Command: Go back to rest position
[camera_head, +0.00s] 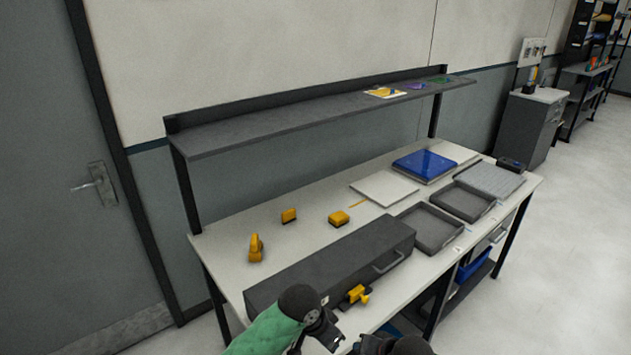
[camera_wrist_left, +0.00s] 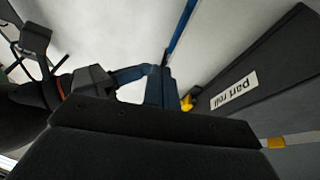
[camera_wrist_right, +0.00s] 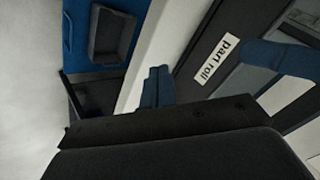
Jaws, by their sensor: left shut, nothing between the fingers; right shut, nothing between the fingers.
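My right gripper (camera_head: 368,344) is at the bottom edge of the head view, in front of the workbench, mostly cut off. In the right wrist view its blue fingers (camera_wrist_right: 157,84) are together and empty. My left gripper (camera_head: 325,331) is left of it, at the end of my green arm, near the bench's front edge. In the left wrist view its blue fingers (camera_wrist_left: 159,84) are together with nothing between them. Both grippers are close to each other, by the long dark box (camera_head: 335,262) labelled "part roll", and apart from the tools.
A yellow tool (camera_head: 355,295) sits at the dark box's front. Several yellow tools, including a yellow block (camera_head: 339,218), lie behind it. Grey trays (camera_head: 430,228), a white panel (camera_head: 384,187) and a blue-topped stack (camera_head: 424,164) fill the bench's right. A shelf (camera_head: 300,112) overhangs the back. The right floor is clear.

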